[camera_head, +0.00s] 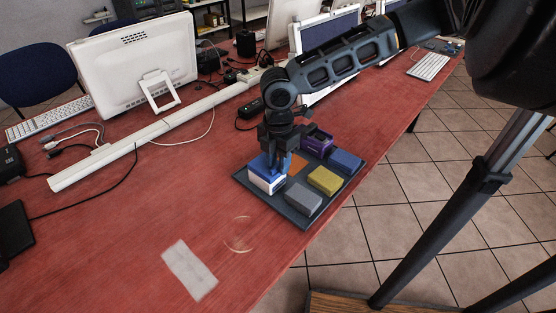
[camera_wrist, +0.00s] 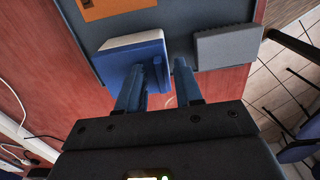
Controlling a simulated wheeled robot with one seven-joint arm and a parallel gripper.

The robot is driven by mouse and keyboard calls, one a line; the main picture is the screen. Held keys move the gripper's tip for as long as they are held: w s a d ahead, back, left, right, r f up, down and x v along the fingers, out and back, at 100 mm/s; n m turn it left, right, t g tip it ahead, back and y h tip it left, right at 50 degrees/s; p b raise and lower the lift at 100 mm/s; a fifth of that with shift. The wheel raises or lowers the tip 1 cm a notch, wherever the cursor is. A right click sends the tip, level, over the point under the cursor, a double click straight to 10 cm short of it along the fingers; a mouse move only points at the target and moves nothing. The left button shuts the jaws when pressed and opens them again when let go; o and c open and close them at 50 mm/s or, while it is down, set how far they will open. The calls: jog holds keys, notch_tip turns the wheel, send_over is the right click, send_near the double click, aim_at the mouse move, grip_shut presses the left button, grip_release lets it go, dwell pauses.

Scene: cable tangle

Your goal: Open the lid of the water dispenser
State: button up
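My gripper (camera_head: 274,170) points down at a blue and white box (camera_head: 267,182) on the left part of a dark tray (camera_head: 240,179). In the wrist view my gripper's fingers (camera_wrist: 160,80) are apart. The left finger overlaps the blue side of the box (camera_wrist: 125,62), and the right finger is over the gap between the box and a grey block (camera_wrist: 228,46). I cannot tell whether either finger touches the box. The fingers partly hide the box.
The tray also holds a yellow block (camera_head: 324,180), a blue block (camera_head: 346,160), a purple container (camera_head: 317,140) and an orange piece (camera_head: 298,164). Monitors, cables and a white cable duct (camera_head: 120,158) lie beyond. The red table (camera_head: 130,230) has free room at front left.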

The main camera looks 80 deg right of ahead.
grip_shut()
dwell(1.4)
